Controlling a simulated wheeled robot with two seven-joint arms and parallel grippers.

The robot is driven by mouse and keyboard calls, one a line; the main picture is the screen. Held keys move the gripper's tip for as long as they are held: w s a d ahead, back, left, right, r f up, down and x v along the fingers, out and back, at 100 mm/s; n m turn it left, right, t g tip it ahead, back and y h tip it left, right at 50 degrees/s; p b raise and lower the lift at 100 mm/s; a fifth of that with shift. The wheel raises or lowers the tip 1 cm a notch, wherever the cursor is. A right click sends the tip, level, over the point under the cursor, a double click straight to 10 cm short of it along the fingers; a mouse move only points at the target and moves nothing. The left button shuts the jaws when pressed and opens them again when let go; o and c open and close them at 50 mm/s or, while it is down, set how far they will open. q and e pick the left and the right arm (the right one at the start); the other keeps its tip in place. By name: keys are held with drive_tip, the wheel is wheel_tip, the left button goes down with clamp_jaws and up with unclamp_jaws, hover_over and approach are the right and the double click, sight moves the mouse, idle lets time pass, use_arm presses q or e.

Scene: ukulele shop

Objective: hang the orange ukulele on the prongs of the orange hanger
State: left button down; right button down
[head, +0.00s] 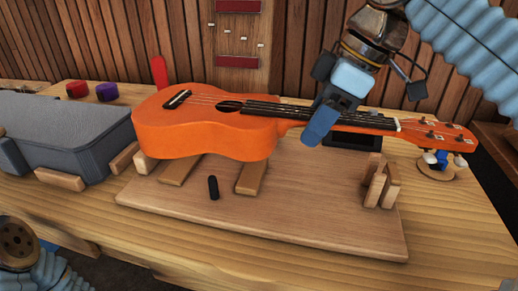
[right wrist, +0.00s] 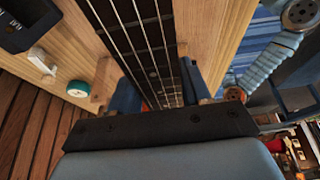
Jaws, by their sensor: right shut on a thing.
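The orange ukulele (head: 205,132) lies face up above the wooden work board, with its body to the left and its headstock (head: 437,136) to the right. Its body is over two wooden rests; I cannot tell whether it touches them. My right gripper (head: 322,122) is shut on the neck from above. In the right wrist view the fretboard and strings (right wrist: 140,40) run between its blue fingers (right wrist: 158,98). I cannot make out the orange hanger or its prongs. My left gripper is not in view; only part of my left arm shows at the lower left.
The work board (head: 300,212) holds a small black cylinder (head: 213,187) and a wooden neck cradle (head: 382,187). A grey case (head: 65,130) stands left. Red (head: 76,89) and purple (head: 107,91) items lie behind it. A wall panel (head: 238,52) with maroon plates and pegs rises behind the ukulele.

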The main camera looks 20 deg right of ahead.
sight(305, 112)
drive_tip(key=shift+r, duration=0.5)
drive_tip(key=shift+p, duration=0.3)
drive_tip(key=shift+r+p, duration=1.1)
drive_tip(key=shift+r, duration=1.35)
drive_tip(key=shift+s, duration=0.1)
